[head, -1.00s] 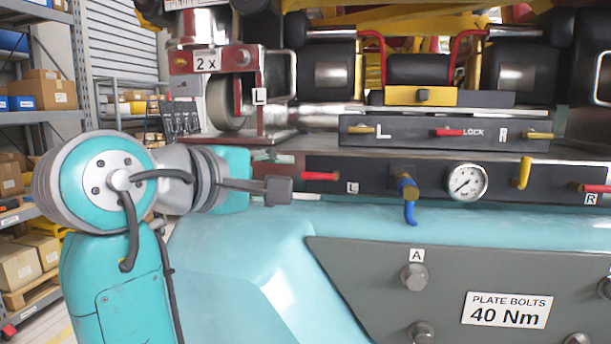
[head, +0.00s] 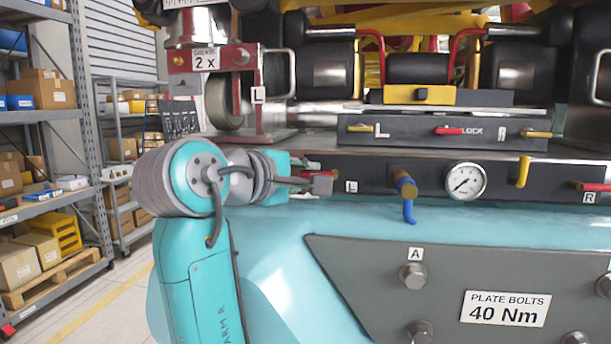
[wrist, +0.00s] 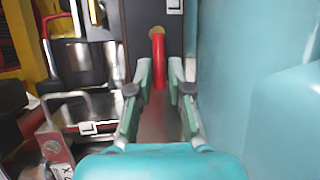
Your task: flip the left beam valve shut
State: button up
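The left beam valve is a short red handle (head: 313,173) lying flat on the dark beam panel, beside a white L label (head: 352,186). My gripper partly covers it in the head view. In the wrist view the red handle (wrist: 157,62) stands upright in the picture, ahead of and between the two fingertips. My gripper (head: 318,184) is at the handle in the head view. The wrist view shows my gripper (wrist: 160,78) open, with a finger on each side and a gap around the handle. I cannot tell whether either finger touches it.
A brass valve with a blue handle (head: 407,196) and a pressure gauge (head: 466,182) sit right of my gripper. A yellow lever (head: 524,172) and another red handle (head: 592,186) are farther right. The lock panel (head: 400,133) is above. A teal surface (wrist: 225,80) runs close along the gripper's right in the wrist view.

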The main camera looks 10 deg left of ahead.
grip_shut()
jog(key=r+m+y, duration=0.1)
jog(key=m+g, duration=0.1)
jog(key=m, duration=0.1)
jog(key=shift+d+r+y, duration=0.25)
jog(key=shift+r+y, duration=0.1)
jog(key=shift+y, duration=0.05)
jog(key=m+y, duration=0.1)
jog(key=r+m+y, duration=0.1)
jog(key=shift+d+r+m, duration=0.1)
jog(key=shift+d+m, duration=0.2)
jog(key=shift+d, duration=0.1)
jog(key=shift+d+r+m+y, duration=0.3)
jog(key=shift+d+m+y, duration=0.1)
jog(key=shift+m+y, duration=0.4)
jog(key=shift+d+r+m+g+y, duration=0.15)
jog(key=shift+d+m+y, duration=0.25)
jog(key=shift+m, duration=0.2)
jog(key=shift+d+r+m+g+y, duration=0.15)
jog(key=shift+d+m+y, duration=0.1)
jog(key=shift+m+y, duration=0.25)
jog(key=shift+s+d+m+y, duration=0.1)
jog(key=shift+d+m+y, duration=0.3)
jog(key=shift+m, duration=0.25)
jog(key=shift+d+m+y, duration=0.25)
jog(key=shift+m+y, duration=0.15)
jog(key=shift+m, duration=0.25)
